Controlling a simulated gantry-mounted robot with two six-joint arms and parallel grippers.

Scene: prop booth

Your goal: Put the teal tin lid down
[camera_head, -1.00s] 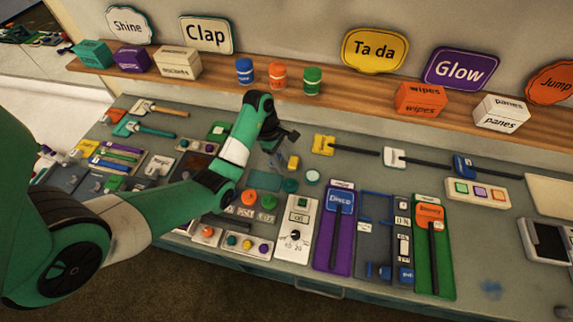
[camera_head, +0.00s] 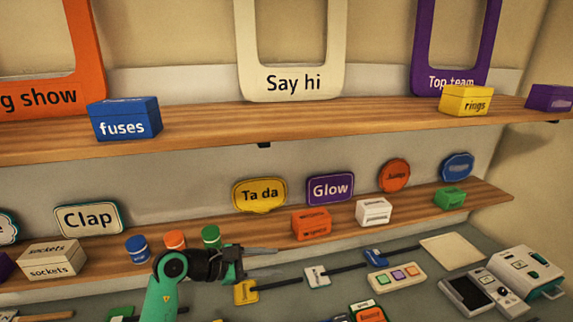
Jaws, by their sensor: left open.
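My left gripper (camera_head: 272,261) is in the lower middle of the head view, just in front of the lower shelf. I cannot make out a teal tin lid in this view; the part of the bench below the gripper is mostly cut off by the frame. Small tins in blue (camera_head: 137,249), orange (camera_head: 175,242) and green (camera_head: 211,236) stand on the shelf, left of and behind the gripper. My right gripper is not in view.
The lower shelf (camera_head: 345,226) also holds a sockets box (camera_head: 50,260), an orange box (camera_head: 312,224) and a white box (camera_head: 373,211). Sliders, including a yellow one (camera_head: 245,292), lie on the bench by the gripper. A button panel (camera_head: 398,277) is farther right.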

